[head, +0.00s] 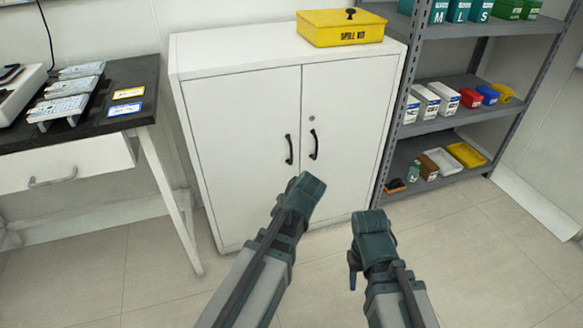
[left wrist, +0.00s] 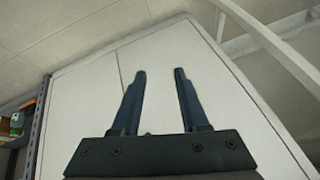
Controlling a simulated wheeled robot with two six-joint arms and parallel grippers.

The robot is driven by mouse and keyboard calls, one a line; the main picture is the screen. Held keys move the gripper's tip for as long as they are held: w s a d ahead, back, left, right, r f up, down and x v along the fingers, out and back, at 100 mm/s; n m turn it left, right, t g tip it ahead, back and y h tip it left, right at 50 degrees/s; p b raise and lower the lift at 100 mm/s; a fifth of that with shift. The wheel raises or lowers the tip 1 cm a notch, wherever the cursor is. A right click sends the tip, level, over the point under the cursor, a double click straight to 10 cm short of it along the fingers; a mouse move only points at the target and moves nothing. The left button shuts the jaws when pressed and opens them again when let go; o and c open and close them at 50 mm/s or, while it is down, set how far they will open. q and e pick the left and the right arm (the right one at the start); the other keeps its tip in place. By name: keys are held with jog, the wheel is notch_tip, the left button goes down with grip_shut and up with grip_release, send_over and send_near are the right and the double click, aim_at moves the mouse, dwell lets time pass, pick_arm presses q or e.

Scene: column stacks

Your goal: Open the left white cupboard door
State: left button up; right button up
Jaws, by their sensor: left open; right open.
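The white cupboard (head: 192,85) stands against the wall with both doors shut. Its left door (head: 245,140) has a black curved handle (head: 289,149) near the middle seam. The right door (head: 350,120) has a matching handle (head: 314,144) and a small round lock. My left gripper (head: 305,190) is just below the left handle in the head view, its fingers hidden there. In the left wrist view my left gripper (left wrist: 160,73) is open and empty, its fingers against the white left door (left wrist: 190,60); no handle shows clearly. My right gripper (head: 368,225) is open, lower and further right, apart from the cupboard.
A yellow spill kit box (head: 341,27) sits on the cupboard. A grey shelf rack (head: 440,124) with boxes stands close on the right. A black-topped table (head: 130,75) with a drawer stands on the left. Tiled floor (head: 150,285) before the cupboard is clear.

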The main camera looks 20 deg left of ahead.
pick_arm(q)
jog(key=w+d+r+n+t+y, duration=0.2)
jog(key=w+r+n+t+y, duration=0.15)
jog(key=w+r, duration=0.35)
jog(key=t, duration=0.3)
send_near(292, 155)
jog(key=b+x, duration=0.5)
jog(key=x, duration=0.4)
jog(key=shift+w+a+f, duration=0.1)
jog(key=shift+w, duration=0.1)
jog(key=shift+w+a+f+y, duration=0.15)
jog(key=shift+w+a+y, duration=0.1)
jog(key=shift+w+a, duration=0.15)
grip_shut()
dwell(0.4)
